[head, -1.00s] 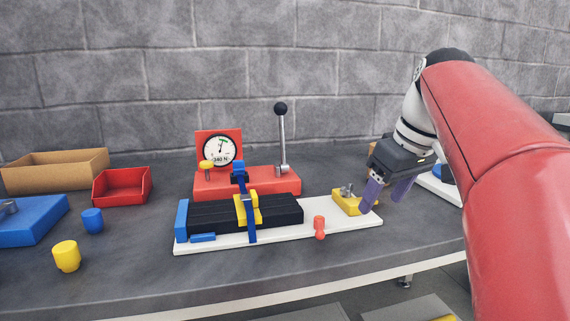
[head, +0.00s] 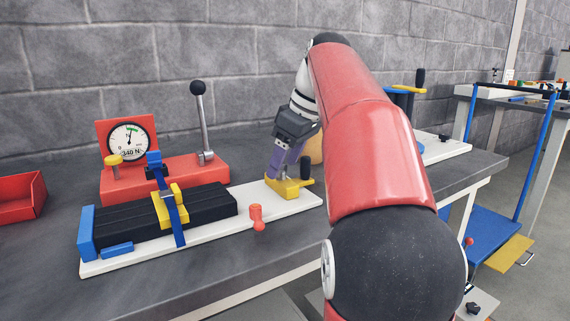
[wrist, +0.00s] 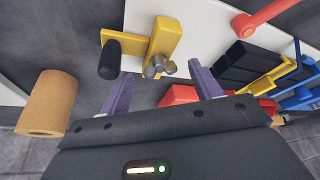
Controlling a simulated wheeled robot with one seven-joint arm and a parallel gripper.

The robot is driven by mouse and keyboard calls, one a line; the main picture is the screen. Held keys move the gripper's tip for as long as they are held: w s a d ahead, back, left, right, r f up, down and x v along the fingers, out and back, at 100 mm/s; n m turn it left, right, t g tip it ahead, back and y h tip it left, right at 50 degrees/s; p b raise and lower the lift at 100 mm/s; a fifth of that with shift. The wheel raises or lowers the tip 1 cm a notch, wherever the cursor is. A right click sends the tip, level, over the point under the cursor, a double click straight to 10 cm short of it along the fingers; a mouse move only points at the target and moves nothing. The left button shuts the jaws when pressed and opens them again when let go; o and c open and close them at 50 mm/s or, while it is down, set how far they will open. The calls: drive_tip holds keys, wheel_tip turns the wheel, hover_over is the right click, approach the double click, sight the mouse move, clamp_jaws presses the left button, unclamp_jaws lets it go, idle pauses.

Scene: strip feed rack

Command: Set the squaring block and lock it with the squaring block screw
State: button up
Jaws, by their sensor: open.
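The yellow block (head: 281,187), apparently the squaring block, sits on the right end of the white base plate (head: 297,203). A yellow arm with a black knob (head: 306,169) stands at its side. In the wrist view the yellow block (wrist: 163,40) carries a silver wing screw (wrist: 157,67), apparently its screw, and the black knob (wrist: 110,60) is left of it. My gripper (head: 284,172) is open, its purple fingers pointing down at the block. In the wrist view my gripper (wrist: 160,72) has its fingertips on either side of the wing screw, apart from it.
Black strips (head: 215,199) lie on the plate under a yellow clamp and blue bar. A red knob (head: 257,217) juts from the plate's front. Behind stands a red gauge unit (head: 128,145) with a tall lever (head: 204,125). A tan cylinder (wrist: 47,104) stands close by.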

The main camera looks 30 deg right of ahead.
drive_tip(key=shift+f, duration=0.1)
drive_tip(key=c, duration=1)
